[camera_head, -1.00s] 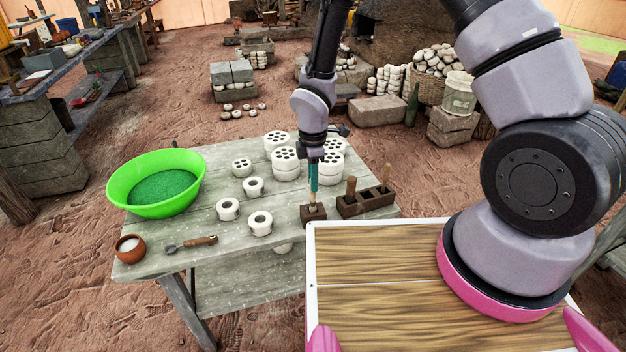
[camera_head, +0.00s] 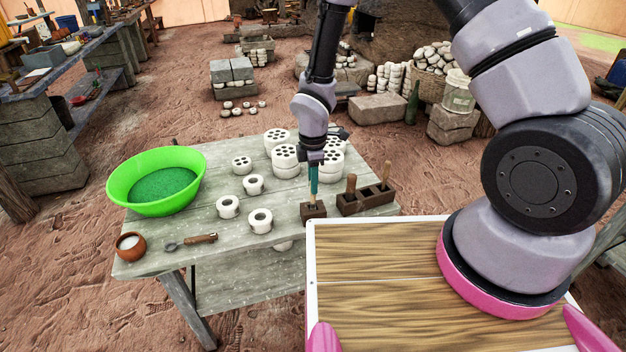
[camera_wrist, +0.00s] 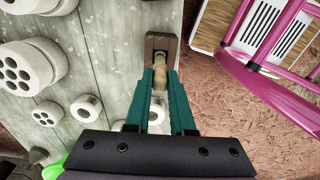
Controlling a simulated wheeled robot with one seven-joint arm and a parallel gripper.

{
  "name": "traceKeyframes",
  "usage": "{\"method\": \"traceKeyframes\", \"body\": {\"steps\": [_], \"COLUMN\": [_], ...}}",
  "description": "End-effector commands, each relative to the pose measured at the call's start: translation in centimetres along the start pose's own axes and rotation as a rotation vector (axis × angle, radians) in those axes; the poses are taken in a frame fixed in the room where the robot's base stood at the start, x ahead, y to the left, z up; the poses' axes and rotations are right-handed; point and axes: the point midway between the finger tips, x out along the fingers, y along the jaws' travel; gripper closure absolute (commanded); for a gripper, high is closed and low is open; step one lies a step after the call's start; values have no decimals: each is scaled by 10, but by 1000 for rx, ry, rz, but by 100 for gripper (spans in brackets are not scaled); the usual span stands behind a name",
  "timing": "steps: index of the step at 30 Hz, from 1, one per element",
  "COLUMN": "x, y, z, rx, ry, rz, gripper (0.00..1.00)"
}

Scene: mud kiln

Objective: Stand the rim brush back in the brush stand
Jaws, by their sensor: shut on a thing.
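My gripper (camera_head: 313,192) points down over the table's right part, its teal fingers (camera_wrist: 161,92) shut on the rim brush (camera_wrist: 160,77). Only a short tan part of the brush shows between and beyond the fingertips. It meets the opening of a small dark wooden block (camera_head: 313,211), which also shows in the wrist view (camera_wrist: 161,41). The brush looks upright; how deep it sits in the block is hidden. I cannot tell which of the two is the brush stand.
White perforated cylinders (camera_head: 286,160) stand close behind and left of the gripper. White rings (camera_head: 260,221), a green bowl (camera_head: 157,182), a small brown pot (camera_head: 130,246) and a wooden-handled tool (camera_head: 199,239) lie on the left.

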Motion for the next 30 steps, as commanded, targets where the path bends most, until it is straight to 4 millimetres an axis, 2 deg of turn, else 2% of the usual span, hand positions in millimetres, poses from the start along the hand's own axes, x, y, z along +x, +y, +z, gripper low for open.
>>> {"method": "traceKeyframes", "body": {"steps": [14, 15, 17, 18, 24, 25, 27, 28, 30], "x": [14, 15, 14, 14, 14, 14, 14, 14, 14], "y": [0, 0, 0, 0, 0, 0, 0, 0, 0], "z": [0, 0, 0, 0, 0, 0, 0, 0, 0], "rx": [1, 1, 1, 1, 1, 1, 1, 1, 1], "ry": [-1, 0, 0, 0, 0, 0, 0, 0, 0], "rz": [-1, 0, 0, 0, 0, 0, 0, 0, 0], "gripper": [100, 74, 52, 43, 43, 40, 13, 8, 8]}}
